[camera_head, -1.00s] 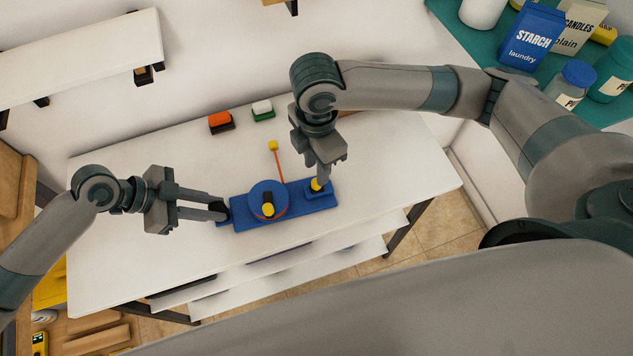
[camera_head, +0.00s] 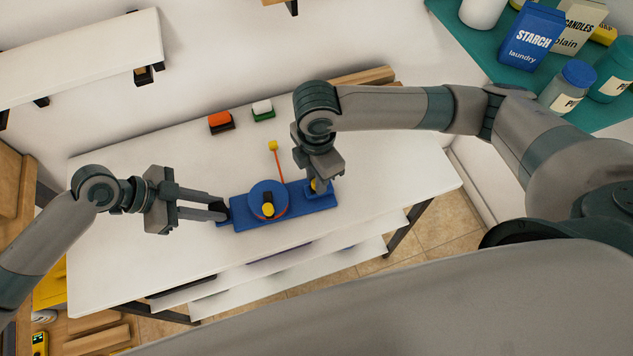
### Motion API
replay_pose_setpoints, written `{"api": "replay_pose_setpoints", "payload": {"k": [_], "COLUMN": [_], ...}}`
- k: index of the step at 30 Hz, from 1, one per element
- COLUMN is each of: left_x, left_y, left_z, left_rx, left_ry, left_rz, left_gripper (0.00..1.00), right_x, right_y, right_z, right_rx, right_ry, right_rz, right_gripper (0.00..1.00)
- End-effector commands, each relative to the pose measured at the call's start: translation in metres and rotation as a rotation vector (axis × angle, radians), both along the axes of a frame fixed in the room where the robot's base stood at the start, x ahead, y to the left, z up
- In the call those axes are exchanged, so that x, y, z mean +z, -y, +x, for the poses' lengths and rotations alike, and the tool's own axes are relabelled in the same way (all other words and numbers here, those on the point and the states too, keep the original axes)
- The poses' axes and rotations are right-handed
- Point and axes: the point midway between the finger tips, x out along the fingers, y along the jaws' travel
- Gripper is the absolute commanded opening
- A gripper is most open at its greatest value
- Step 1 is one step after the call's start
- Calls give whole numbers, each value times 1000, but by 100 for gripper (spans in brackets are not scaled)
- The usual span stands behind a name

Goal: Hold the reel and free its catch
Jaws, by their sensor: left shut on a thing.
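The reel (camera_head: 284,191) is a blue round drum with a yellow knob (camera_head: 267,209) on a blue base plate (camera_head: 240,221) on the white table. A red-orange cord or lever with a yellow end (camera_head: 273,146) runs up from the drum. My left gripper (camera_head: 222,211) is shut on the left end of the base plate. A small yellow catch (camera_head: 314,185) sits in a blue mount at the plate's right part. My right gripper (camera_head: 318,182) points down over the catch and partly hides it. I cannot tell whether its fingers are open or touch the catch.
An orange-red block (camera_head: 220,120) and a white-and-green block (camera_head: 262,108) sit at the back of the table (camera_head: 130,230). A wooden piece (camera_head: 362,77) lies at the back edge. The table's left and right parts are clear.

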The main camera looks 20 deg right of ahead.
Motion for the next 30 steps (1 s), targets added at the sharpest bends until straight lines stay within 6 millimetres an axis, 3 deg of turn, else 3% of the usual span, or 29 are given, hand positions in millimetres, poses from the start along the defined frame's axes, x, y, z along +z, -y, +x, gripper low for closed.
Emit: {"api": "replay_pose_setpoints", "payload": {"k": [1,3,30], "left_x": [0,0,0], "left_y": [0,0,-1], "left_z": [0,0,0], "left_rx": [0,0,0], "left_ry": [0,0,0], "left_rz": [0,0,2], "left_gripper": [0,0,0], "right_x": [0,0,1], "right_y": [0,0,15], "right_z": [0,0,0], "right_rx": [0,0,-1], "right_ry": [0,0,0], "right_rz": [0,0,-2], "right_gripper": [9,0,0]}}
